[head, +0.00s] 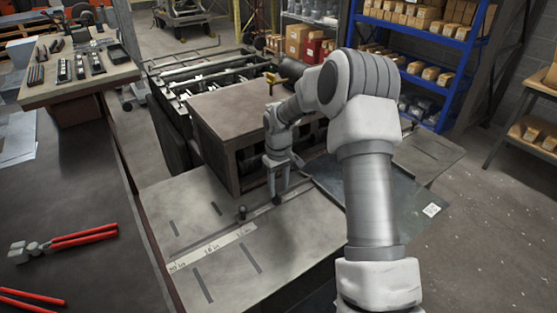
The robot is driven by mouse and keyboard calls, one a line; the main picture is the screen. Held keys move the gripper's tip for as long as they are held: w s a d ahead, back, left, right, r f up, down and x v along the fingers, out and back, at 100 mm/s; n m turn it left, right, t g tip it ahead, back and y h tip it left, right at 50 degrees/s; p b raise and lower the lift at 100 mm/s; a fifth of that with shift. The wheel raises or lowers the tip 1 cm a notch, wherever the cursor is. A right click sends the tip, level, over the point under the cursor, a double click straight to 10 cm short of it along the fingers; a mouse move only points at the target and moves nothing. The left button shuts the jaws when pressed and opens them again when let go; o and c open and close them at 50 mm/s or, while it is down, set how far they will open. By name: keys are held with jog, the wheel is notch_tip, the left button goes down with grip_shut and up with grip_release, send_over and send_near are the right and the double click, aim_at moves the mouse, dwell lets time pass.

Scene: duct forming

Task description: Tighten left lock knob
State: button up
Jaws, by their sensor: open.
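Another knob, if there is one further right, is hidden by my arm.
A brown box-shaped machine housing (240,115) stands just behind my gripper. A dark bench with red-handled pliers (70,240) is at the left. A dark sheet with a white tag (431,210) lies at the right. The plate's front is clear.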

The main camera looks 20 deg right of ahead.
aim_at(279, 197)
notch_tip(279, 197, up, 14)
dwell(0.3)
